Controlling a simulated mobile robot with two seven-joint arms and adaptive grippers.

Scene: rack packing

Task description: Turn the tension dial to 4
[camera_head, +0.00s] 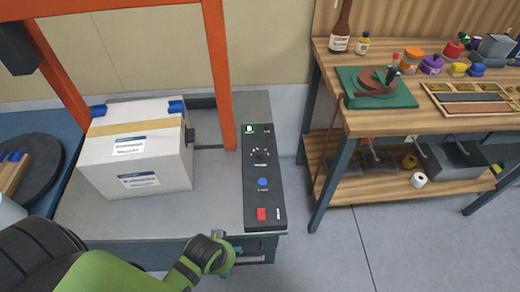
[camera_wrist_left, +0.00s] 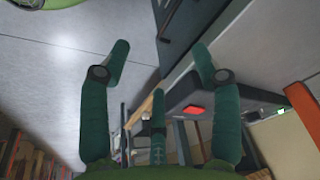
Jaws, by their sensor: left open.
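The tension dial (camera_head: 260,154) is a small dark knob with pale marks around it, on the upper half of a black control panel (camera_head: 252,206). The number it points to is too small to read. The panel also has a small lit display (camera_head: 250,129) above the dial, a blue button (camera_head: 263,182) and a red switch (camera_head: 262,214) below it. My left gripper (camera_head: 232,262) is open and empty, in front of the machine's front edge and below the panel. In the left wrist view its spread green fingers (camera_wrist_left: 160,62) show, with the red switch (camera_wrist_left: 194,111) beyond them. My right gripper is not in view.
A taped white carton (camera_head: 137,165) stands on the machine's grey bed (camera_head: 215,205), left of the panel. An orange upright frame (camera_head: 219,75) rises between carton and panel. A wooden workbench (camera_head: 420,118) with tools stands at the right. The floor between is clear.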

